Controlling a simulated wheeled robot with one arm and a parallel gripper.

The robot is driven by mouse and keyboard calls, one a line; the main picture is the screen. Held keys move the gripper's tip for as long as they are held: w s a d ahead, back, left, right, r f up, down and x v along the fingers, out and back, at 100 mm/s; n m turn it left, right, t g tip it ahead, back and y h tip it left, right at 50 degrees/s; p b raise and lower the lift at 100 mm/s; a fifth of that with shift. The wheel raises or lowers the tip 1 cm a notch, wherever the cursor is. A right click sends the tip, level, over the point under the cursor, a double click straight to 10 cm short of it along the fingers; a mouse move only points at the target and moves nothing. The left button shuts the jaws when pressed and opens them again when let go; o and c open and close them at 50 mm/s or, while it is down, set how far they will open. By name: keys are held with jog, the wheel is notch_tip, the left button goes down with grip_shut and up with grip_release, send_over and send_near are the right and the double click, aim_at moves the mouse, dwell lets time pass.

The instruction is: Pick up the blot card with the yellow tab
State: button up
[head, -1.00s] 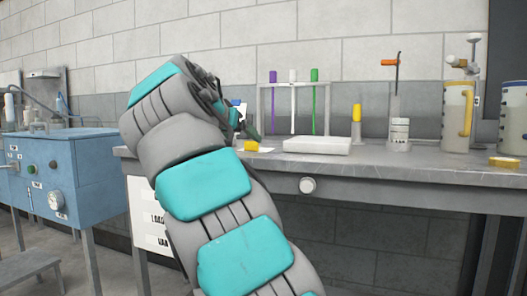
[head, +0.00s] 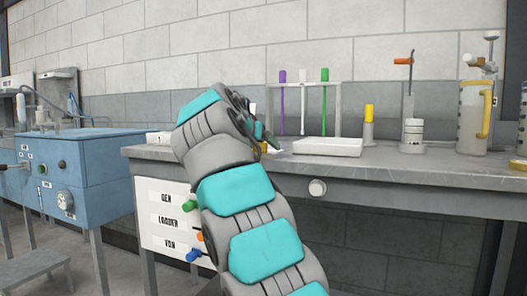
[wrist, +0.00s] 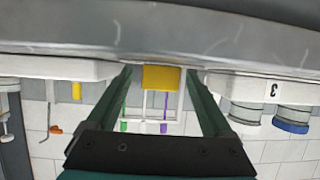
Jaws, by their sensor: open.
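The blot card's yellow tab (wrist: 161,78) shows in the wrist view between the two fingertips of my gripper (wrist: 159,71). The fingers are open, one on each side of the tab, with gaps to both sides. I cannot tell how deep the tab sits between them. In the head view my gripper (head: 262,133) is at the bench's front edge, left of the white tray. It hides most of the card there; only a bit of the yellow tab (head: 264,148) shows.
A white tray (head: 328,147) lies just right of the gripper. Behind it stands a rack (head: 338,108) with purple, white and green sticks. A yellow-capped tube (head: 369,125), a cylinder (head: 412,130) and a jug (head: 473,115) stand farther right on the grey bench (head: 430,177).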

grip_shut()
dwell(0.6)
jog(key=shift+r, duration=0.2)
